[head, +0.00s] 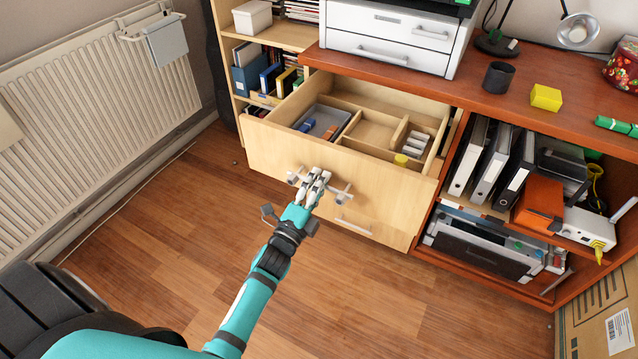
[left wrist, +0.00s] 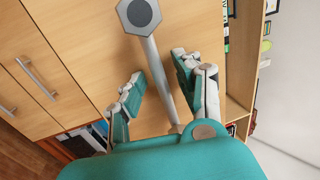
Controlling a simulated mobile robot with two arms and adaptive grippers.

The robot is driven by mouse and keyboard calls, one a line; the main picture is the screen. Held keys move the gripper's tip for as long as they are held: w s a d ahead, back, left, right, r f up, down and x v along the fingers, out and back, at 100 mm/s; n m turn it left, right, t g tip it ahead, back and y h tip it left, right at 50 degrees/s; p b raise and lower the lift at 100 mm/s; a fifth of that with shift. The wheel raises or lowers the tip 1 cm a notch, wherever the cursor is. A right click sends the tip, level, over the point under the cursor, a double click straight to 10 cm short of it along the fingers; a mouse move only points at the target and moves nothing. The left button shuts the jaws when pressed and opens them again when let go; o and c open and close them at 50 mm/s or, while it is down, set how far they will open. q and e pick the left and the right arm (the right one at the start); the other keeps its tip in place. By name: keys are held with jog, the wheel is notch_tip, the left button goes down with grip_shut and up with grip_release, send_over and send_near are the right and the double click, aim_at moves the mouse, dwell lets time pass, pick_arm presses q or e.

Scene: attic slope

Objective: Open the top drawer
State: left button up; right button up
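The top drawer (head: 340,180) is pulled well out from under the desktop, and its inside shows. Its bar handle (head: 341,195) is on the front face; the bar also shows in the left wrist view (left wrist: 158,70), with a hexagonal end. My left gripper (head: 315,178) is at this handle. In the left wrist view its two fingers (left wrist: 157,75) stand apart on either side of the bar, with a visible gap to it. The drawer holds a grey tray (head: 322,121), wooden dividers and a yellow round item (head: 401,159). My right gripper is not in view.
Below is another handle (head: 353,227). Binders (head: 490,165) fill the shelf at right. A radiator (head: 95,120) is at left. The wooden floor in front is clear.

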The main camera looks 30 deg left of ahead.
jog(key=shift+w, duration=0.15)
pick_arm(q)
jog(key=s+f, duration=0.2)
jog(key=s, duration=0.9)
jog(key=shift+s+a+f, duration=0.15)
jog(key=shift+s+a, duration=0.05)
jog(key=shift+s, duration=0.2)
jog(key=s+d+f+n+g, duration=0.1)
jog(key=s+f+n+g, duration=0.25)
jog(key=f, duration=0.65)
jog(key=s+d+f+n+g+y, duration=0.1)
jog(key=s+f+n+g, duration=0.3)
jog(key=f, duration=0.6)
jog(key=s+d+f+n+g, duration=0.15)
jog(key=f+n+g, duration=0.3)
jog(key=f, duration=0.55)
jog(key=s+d+f+n+g, duration=0.1)
jog(key=s+f+n+g, duration=0.45)
jog(key=s, duration=0.75)
jog(key=s+a+r+m+g+p, duration=0.1)
jog(key=s+a+r+p, duration=0.1)
jog(key=s+p, duration=1.2)
jog(key=shift+g, duration=0.35)
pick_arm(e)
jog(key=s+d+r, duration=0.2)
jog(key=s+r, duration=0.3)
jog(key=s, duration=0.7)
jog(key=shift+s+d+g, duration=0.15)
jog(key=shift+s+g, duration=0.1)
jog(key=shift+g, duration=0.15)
